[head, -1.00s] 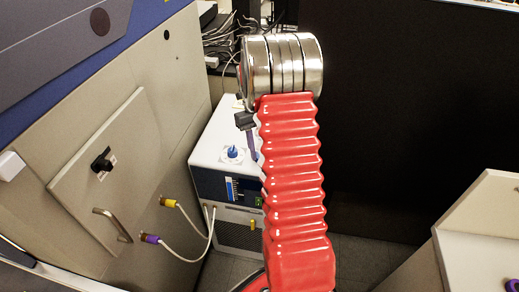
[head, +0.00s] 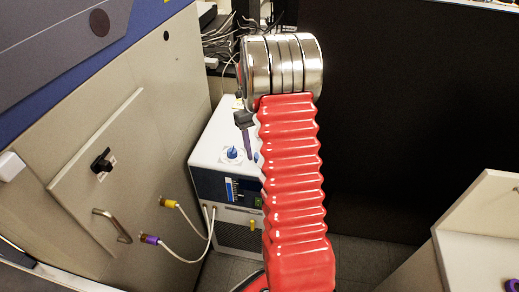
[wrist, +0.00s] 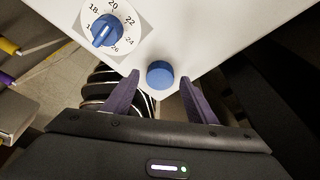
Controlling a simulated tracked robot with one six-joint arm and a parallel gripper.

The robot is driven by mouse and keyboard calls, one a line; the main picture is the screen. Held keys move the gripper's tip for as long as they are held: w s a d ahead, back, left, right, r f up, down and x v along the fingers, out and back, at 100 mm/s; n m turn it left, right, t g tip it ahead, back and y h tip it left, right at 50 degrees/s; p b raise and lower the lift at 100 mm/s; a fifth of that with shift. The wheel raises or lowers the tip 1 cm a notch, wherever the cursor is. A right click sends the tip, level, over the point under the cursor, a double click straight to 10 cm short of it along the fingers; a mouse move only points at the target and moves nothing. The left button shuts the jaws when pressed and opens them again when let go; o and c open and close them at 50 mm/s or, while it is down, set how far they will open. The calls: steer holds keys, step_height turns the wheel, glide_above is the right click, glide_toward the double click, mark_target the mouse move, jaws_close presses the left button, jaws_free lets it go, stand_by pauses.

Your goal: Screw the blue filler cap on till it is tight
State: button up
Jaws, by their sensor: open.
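The blue filler cap (wrist: 160,74) is round and sits near the corner of the white top of the cooling unit (head: 214,138). In the head view the cap (head: 256,158) is mostly hidden behind my red arm. My gripper (wrist: 161,78) is open, with one purple finger on each side of the cap in the wrist view and gaps showing on both sides. One purple finger (head: 248,142) shows in the head view, upright above the unit's top. Whether the cap is fully seated cannot be seen.
A blue dial knob (wrist: 107,30) on a numbered white plate stands close to the cap. White hoses with yellow (head: 168,203) and purple (head: 150,239) fittings run at the left machine. A black panel (head: 400,120) stands at right.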

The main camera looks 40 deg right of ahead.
steer(key=v, duration=0.6)
steer(key=shift+r, duration=0.2)
steer(key=shift+w+r, duration=0.1)
steer(key=shift+w, duration=0.05)
stand_by(0.4)
steer(key=a+v, duration=0.1)
steer(key=v, duration=1.2)
steer(key=shift+w+d+r, duration=0.2)
steer(key=shift+d, duration=0.35)
